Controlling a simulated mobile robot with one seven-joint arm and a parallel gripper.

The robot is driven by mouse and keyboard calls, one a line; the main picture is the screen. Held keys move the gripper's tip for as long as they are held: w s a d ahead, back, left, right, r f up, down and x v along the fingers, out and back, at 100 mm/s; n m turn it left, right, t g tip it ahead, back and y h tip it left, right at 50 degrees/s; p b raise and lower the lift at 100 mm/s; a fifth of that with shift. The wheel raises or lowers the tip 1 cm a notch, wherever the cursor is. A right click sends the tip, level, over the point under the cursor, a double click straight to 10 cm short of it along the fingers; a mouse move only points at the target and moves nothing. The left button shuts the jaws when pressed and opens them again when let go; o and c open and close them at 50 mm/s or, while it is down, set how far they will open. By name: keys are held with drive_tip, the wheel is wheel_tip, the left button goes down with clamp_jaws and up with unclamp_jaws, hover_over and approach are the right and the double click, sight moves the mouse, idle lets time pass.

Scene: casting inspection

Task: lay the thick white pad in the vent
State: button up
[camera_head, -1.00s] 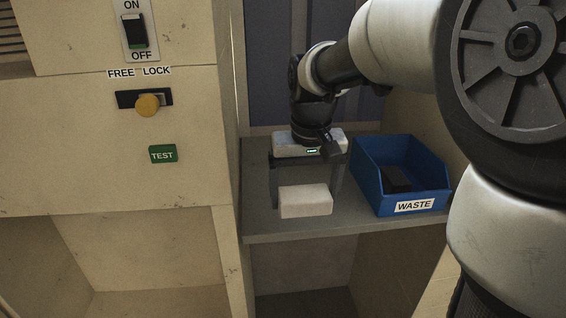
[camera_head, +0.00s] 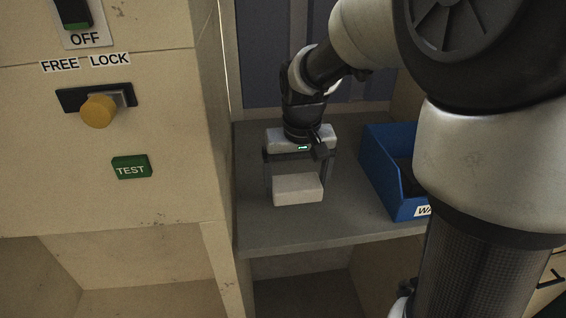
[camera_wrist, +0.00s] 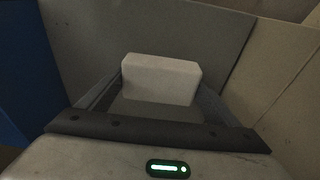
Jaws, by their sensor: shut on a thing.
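The thick white pad (camera_head: 298,189) is a pale block between the two fingers of my gripper (camera_head: 297,182), over the grey shelf. In the wrist view the pad (camera_wrist: 160,80) sits between the fingertips (camera_wrist: 160,88), with one finger along each side. My gripper is shut on it and points downward. I cannot tell whether the pad's underside touches the shelf or hangs just above it. I cannot make out a vent in either view.
The grey shelf (camera_head: 340,228) has bare room in front of the pad. A blue waste bin (camera_head: 378,178) stands to the right, partly behind my arm. On the left, a beige cabinet carries a yellow knob (camera_head: 98,111), a green TEST button (camera_head: 131,167) and a switch (camera_head: 75,14).

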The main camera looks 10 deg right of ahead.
sight(296, 194)
drive_tip(key=shift+f, duration=1.65)
